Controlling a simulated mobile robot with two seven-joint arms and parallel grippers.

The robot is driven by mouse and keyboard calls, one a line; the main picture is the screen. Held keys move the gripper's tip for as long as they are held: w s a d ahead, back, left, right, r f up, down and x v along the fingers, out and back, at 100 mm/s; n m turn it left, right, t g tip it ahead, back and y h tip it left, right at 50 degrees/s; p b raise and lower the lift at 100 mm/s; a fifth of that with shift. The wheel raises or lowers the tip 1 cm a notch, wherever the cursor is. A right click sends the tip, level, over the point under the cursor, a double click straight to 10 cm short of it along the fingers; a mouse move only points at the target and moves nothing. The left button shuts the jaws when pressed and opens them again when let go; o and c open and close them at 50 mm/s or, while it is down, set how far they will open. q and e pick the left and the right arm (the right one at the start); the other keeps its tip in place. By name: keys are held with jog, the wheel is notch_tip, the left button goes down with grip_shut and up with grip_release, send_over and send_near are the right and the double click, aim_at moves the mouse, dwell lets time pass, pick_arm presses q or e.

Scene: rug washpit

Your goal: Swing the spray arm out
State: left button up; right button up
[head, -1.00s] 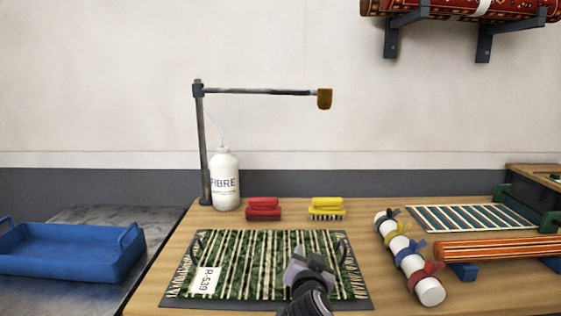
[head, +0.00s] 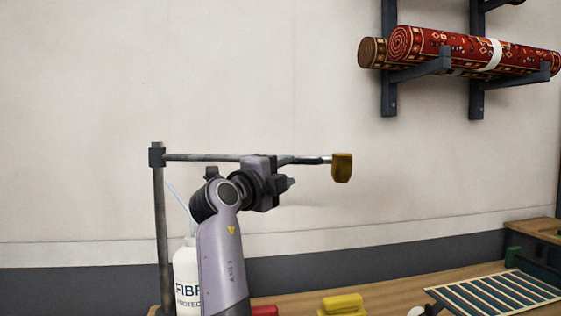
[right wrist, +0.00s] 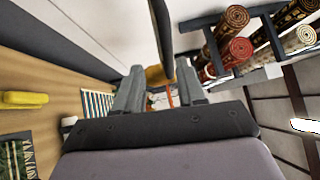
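The spray arm (head: 200,157) is a grey horizontal bar on an upright post (head: 161,220), with a yellow-brown spray head (head: 342,168) at its right end. It extends to the right, along the wall. My right gripper (head: 289,183) is raised just below the bar, which my gripper body partly hides. In the right wrist view my right gripper (right wrist: 158,88) has its fingers apart. The dark bar (right wrist: 160,25) and the yellow-brown head (right wrist: 157,76) show in line with the gap between them; contact cannot be told. My left gripper is not in view.
A white FIBRE bottle (head: 186,272) stands by the post, partly behind my arm. A yellow brush (head: 343,304) and a red brush (head: 265,311) lie on the bench. Rolled red rugs (head: 440,48) rest on wall brackets at upper right. The wall right of the spray head is clear.

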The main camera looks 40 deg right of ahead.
aim_at(301, 159)
jog(key=shift+w+r+m, duration=0.1)
jog(key=shift+r+m, duration=0.2)
jog(key=shift+r, duration=0.1)
jog(key=x, duration=0.2)
jog(key=p+x, duration=0.1)
jog(key=x, duration=0.1)
jog(key=p+x, duration=0.1)
jog(key=x, duration=0.1)
jog(key=shift+d+r, duration=0.15)
jog(key=shift+r, duration=0.15)
jog(key=shift+d+f, duration=0.1)
jog(key=shift+d, duration=0.35)
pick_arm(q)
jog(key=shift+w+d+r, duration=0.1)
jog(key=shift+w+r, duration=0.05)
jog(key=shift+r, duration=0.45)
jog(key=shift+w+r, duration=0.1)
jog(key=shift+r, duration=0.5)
pick_arm(e)
grip_shut()
